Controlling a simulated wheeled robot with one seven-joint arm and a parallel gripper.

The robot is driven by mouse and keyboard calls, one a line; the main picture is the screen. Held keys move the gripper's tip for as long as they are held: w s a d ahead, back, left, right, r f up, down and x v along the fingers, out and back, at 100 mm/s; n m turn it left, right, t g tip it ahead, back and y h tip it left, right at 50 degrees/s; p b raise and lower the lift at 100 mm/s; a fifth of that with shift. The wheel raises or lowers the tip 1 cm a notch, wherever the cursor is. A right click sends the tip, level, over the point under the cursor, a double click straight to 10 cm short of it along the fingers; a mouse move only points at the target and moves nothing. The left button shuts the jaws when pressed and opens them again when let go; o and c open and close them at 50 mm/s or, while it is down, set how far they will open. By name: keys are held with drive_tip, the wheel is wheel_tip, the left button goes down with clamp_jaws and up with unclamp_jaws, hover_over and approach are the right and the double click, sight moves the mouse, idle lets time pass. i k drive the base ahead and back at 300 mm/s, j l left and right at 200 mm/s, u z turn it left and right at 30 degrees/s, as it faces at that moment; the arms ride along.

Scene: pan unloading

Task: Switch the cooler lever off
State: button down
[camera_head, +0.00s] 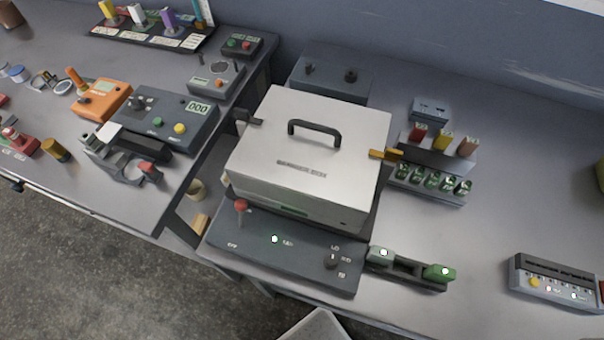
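A large instrument with a pale grey lid (310,145) stands on the bench in the middle of the view. Its dark front panel (258,252) carries a red-knobbed lever (240,206) at the left, standing roughly upright. This looks like the cooler lever, though I cannot read a label naming it. Small lettering that looks like OFF is printed at the panel's left. A dark rotary knob (331,261) sits at the panel's right. My gripper is not in view.
A vial rack (430,182) stands farther right. A control box (553,280) sits at the far right. A left bench holds an orange device (103,100). A gap separates the benches.

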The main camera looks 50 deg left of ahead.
sight(240, 205)
drive_tip(key=u, duration=1.65)
drive_tip(key=k+j, duration=0.15)
drive_tip(key=i, duration=0.4)
